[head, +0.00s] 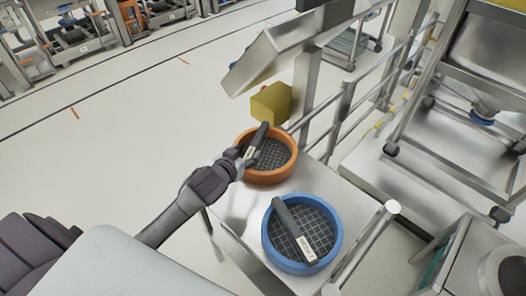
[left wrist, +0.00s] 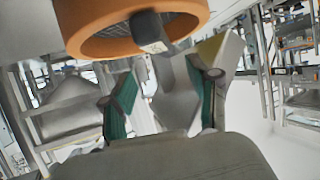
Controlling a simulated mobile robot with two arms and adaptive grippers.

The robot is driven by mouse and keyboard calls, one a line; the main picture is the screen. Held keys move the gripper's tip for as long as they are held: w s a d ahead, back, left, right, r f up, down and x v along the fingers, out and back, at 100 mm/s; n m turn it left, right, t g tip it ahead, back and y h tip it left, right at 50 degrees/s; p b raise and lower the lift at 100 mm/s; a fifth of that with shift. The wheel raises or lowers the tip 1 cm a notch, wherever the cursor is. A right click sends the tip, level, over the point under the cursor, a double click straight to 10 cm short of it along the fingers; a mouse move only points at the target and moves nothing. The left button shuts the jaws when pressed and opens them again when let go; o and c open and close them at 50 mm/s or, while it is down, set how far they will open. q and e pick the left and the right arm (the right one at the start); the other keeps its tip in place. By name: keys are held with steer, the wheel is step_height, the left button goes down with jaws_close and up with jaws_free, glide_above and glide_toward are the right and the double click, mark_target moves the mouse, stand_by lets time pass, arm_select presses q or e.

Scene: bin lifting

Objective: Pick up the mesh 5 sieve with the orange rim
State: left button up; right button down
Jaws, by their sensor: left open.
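The orange-rimmed sieve (head: 274,177) sits at the far end of a grey metal table. A dark bar handle with a pale label (head: 262,134) lies across its mesh. My left gripper (head: 247,157) is at the sieve's left side, by the near end of the handle. In the left wrist view, the orange rim (left wrist: 85,42) and the handle's end (left wrist: 151,38) show above my two green-padded fingers (left wrist: 164,85). The fingers are apart with nothing held between them. Whether they touch the sieve I cannot tell. My right gripper is not in view.
A blue-rimmed sieve (head: 274,255) with a similar labelled bar stands nearer on the same table (head: 236,204). A yellow box (head: 271,102) and a tilted metal chute (head: 285,55) are behind. Metal railings run along the right. The floor at left is open.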

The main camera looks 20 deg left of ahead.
mark_target(256, 141)
arm_select(q)
steer(key=x, duration=0.5)
steer(key=shift+w, duration=0.1)
steer(key=shift+a+p+x, duration=0.15)
steer(key=shift+p+x, duration=0.1)
steer(key=shift+x, duration=1.1)
steer(key=shift+a+p+x, duration=0.15)
steer(key=shift+p+x, duration=0.1)
steer(key=shift+x, duration=1.15)
steer(key=shift+r, duration=0.2)
steer(key=shift+r, duration=0.1)
jaws_close()
